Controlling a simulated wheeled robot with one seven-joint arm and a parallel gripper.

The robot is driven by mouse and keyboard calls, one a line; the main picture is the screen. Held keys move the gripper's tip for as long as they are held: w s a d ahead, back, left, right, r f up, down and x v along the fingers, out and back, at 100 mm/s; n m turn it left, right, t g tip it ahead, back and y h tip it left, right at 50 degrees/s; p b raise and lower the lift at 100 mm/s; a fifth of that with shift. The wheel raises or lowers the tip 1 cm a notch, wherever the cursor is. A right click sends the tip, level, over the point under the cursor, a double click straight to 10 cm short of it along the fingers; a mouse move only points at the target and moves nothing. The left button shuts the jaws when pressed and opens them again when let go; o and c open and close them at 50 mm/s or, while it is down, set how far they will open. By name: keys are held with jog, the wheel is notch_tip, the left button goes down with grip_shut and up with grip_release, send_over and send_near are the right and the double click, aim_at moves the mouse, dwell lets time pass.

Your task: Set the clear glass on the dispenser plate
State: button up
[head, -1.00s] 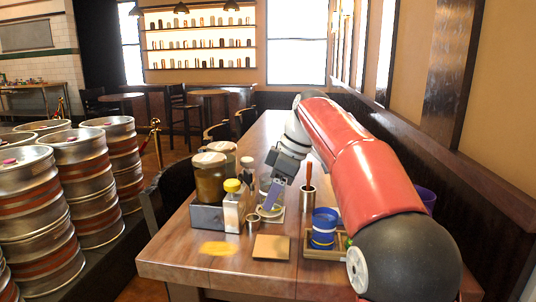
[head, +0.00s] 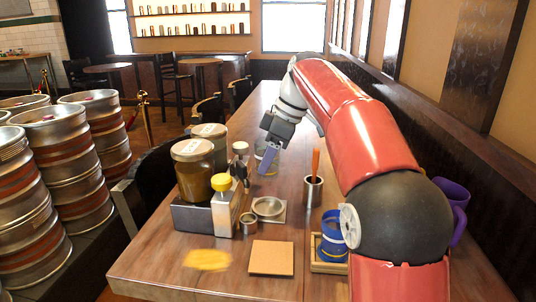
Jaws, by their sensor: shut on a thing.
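The clear glass (head: 275,148) is between the purple fingers of my gripper (head: 267,160), partly hidden by them. My gripper is shut on it, beyond the plate as seen from the head. The dispenser plate appears to be the round metal dish on a square base (head: 268,207) on the wooden table; it is bare. Whether the glass touches the table cannot be told.
A caddy (head: 193,218) with jars (head: 194,172) and a yellow-capped bottle (head: 223,196) stands left of the plate. A small metal cup (head: 248,223) is near it. A metal holder (head: 313,192) with an orange-handled tool, a blue cup (head: 333,236) and a tan square mat (head: 271,258) are nearby.

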jog(key=shift+d, duration=0.15)
notch_tip(320, 180, down, 9)
jog(key=b, duration=0.6)
jog(key=shift+b, duration=0.35)
jog(key=shift+f, duration=0.45)
jog(key=o, duration=1.1)
jog(key=p+v, duration=0.1)
jog(key=v, duration=0.6)
jog(key=shift+r+p, duration=0.3)
jog(key=shift+r, duration=0.15)
jog(key=shift+s, duration=0.1)
